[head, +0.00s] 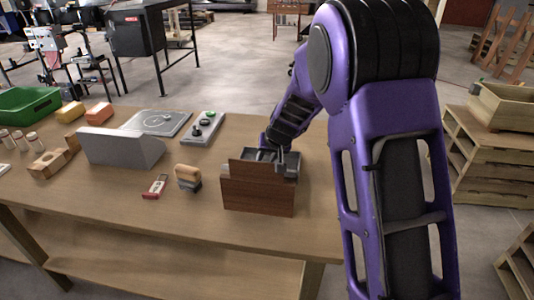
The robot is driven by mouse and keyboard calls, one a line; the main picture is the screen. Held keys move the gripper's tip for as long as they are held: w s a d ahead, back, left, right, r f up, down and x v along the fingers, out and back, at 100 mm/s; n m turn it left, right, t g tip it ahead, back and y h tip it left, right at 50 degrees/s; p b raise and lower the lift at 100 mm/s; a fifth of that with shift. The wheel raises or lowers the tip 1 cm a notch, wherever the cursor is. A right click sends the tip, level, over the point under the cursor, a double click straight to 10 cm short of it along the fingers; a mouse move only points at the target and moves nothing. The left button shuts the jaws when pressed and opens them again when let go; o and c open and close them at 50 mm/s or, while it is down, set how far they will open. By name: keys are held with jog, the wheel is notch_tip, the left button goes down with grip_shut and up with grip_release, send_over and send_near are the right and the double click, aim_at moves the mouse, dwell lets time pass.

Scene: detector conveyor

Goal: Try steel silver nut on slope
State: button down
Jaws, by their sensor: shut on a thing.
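My gripper (281,165) is at the brown wooden box (257,196) at the right of the table, over its grey inside. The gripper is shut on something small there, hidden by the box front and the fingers. I cannot make out the steel silver nut. A grey wedge-like block (115,150) with a sloping end stands on the left half of the table, well left of my gripper. It looks like the slope, and I see nothing on it.
A brush-like tool (188,178) and a red and white item (155,186) lie left of the box. Behind are a grey plate with a ring (157,123) and a button panel (202,128). A green bin (27,105) and wooden blocks stand left. The table front is clear.

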dwell(0.3)
jog(key=c, duration=0.5)
grip_release()
jog(key=shift+s, duration=0.1)
jog(key=p+v, duration=0.1)
jog(key=v, duration=1.6)
jog(key=shift+d+r, duration=0.1)
jog(key=shift+r, duration=0.05)
